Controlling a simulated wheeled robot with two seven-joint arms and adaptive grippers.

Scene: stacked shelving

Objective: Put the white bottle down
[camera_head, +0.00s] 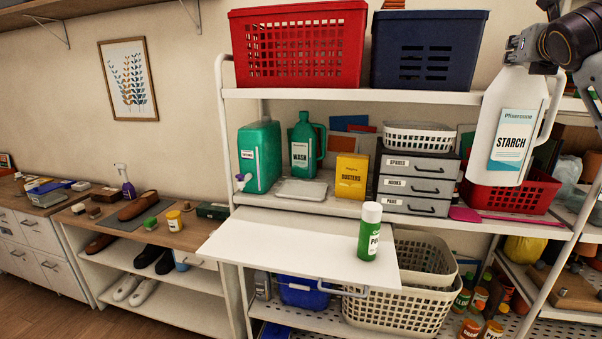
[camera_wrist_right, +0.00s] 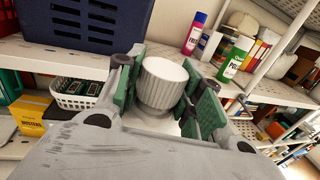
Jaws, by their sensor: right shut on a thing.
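The white bottle (camera_head: 515,125) is a large jug with a side handle and a label reading STARCH. It hangs upright in the air at the upper right of the head view, in front of the shelving. My right gripper (camera_head: 522,52) is shut on its top from above. In the right wrist view the gripper's green-padded fingers (camera_wrist_right: 163,92) sit on both sides of the ribbed white cap (camera_wrist_right: 162,82). The jug's body is mostly hidden there. My left gripper is not in view.
A white pull-out board (camera_head: 285,248) has a green and white spray can (camera_head: 369,232) near its right end; its left part is clear. Green jugs (camera_head: 260,157), a yellow box (camera_head: 351,176), grey drawers (camera_head: 415,185) and a red basket (camera_head: 510,192) fill the middle shelf.

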